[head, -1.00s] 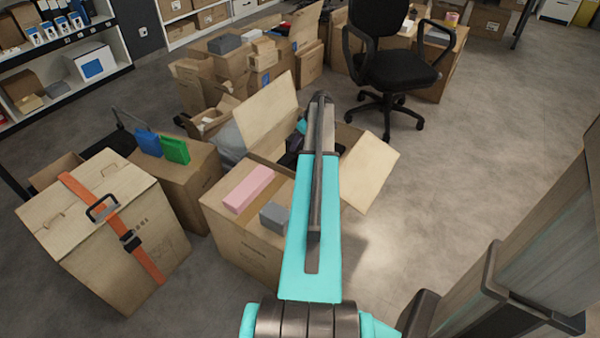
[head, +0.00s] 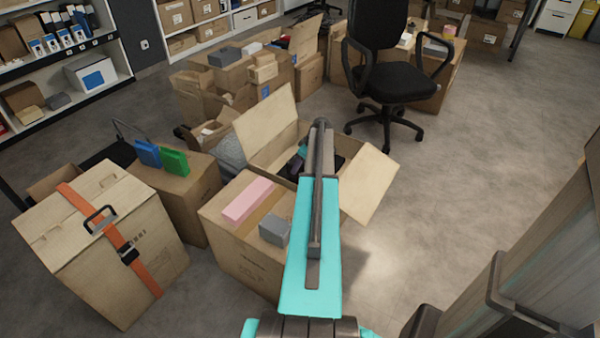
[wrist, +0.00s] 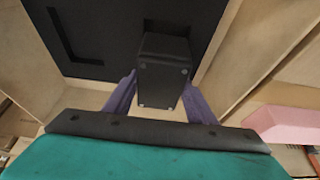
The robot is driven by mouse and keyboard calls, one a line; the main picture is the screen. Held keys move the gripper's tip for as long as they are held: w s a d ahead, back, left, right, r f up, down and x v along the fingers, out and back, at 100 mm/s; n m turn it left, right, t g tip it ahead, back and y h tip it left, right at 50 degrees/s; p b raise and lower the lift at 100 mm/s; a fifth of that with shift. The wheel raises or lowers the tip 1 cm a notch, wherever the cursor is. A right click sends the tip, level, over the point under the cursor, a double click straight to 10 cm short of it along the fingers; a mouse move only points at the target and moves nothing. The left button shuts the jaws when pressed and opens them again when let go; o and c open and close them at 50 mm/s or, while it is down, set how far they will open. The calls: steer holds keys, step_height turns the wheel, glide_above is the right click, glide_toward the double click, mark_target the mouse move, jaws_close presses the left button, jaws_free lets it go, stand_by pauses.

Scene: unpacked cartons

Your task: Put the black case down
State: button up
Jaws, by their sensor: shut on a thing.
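The black case (wrist: 163,72), a small dark block with pale dots at its corners, sits between the two purple fingers of my gripper (wrist: 160,86) in the wrist view. My gripper is shut on it. Beyond it lies a flat black surface (wrist: 105,35) with an L-shaped groove, between tan carton walls. I cannot tell whether the case touches that surface. In the head view my arm reaches over the open carton (head: 262,138), and the arm hides most of the gripper and the case.
A nearer carton carries a pink box (head: 247,200) and a grey box (head: 275,230). A strapped carton (head: 140,270) stands at left, beside one with blue and green boxes (head: 173,162). An open flap (head: 368,185) juts right. Floor right of it is clear.

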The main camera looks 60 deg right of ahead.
stand_by(0.3)
steer(key=shift+f, duration=1.9)
steer(key=shift+f+b, duration=0.45)
steer(key=o, duration=1.1)
steer(key=shift+r, duration=0.1)
steer(key=shift+r+p, duration=0.3)
steer(key=shift+r, duration=0.15)
steer(key=p+v, duration=0.1)
steer(key=v, duration=1)
steer(key=shift+s+r, duration=0.2)
steer(key=shift+r, duration=0.15)
